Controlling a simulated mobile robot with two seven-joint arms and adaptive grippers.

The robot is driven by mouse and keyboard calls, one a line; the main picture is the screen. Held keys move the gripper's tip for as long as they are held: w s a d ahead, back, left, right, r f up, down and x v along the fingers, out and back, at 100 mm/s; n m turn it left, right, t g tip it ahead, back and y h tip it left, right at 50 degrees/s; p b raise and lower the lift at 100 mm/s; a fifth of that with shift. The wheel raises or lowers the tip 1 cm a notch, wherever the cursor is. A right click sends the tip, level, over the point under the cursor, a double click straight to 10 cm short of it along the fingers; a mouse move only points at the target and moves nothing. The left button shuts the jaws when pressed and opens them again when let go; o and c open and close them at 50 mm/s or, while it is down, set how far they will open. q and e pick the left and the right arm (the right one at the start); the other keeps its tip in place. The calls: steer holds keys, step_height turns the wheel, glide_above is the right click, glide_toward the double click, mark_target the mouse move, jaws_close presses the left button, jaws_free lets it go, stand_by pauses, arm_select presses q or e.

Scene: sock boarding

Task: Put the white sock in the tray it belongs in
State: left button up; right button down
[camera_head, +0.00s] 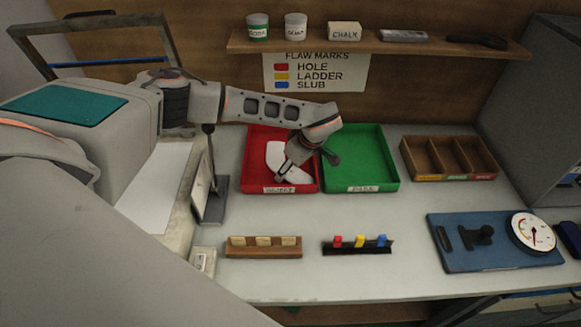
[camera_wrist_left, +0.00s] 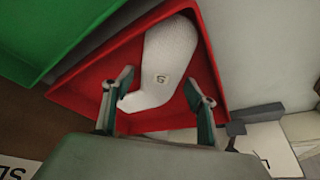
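The white sock (camera_head: 274,156) lies in the red tray (camera_head: 252,140), partly hidden by my left gripper (camera_head: 286,174) in the head view. The green tray (camera_head: 365,150) stands right of the red one and looks empty. My right gripper is not in view.
A divided wooden box (camera_head: 448,157) stands right of the trays. In front are a wooden block with cards (camera_head: 263,250), a rack of coloured markers (camera_head: 357,248) and a blue board with a gauge (camera_head: 490,255). A shelf (camera_head: 375,46) hangs behind. The table's middle is clear.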

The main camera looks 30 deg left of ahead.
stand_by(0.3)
arm_select(q)
steer(key=b+v, duration=0.1)
steer(key=v, duration=1.1)
steer(key=shift+r, duration=0.25)
steer(key=shift+s+a+f, duration=0.1)
steer(key=shift+s, duration=0.05)
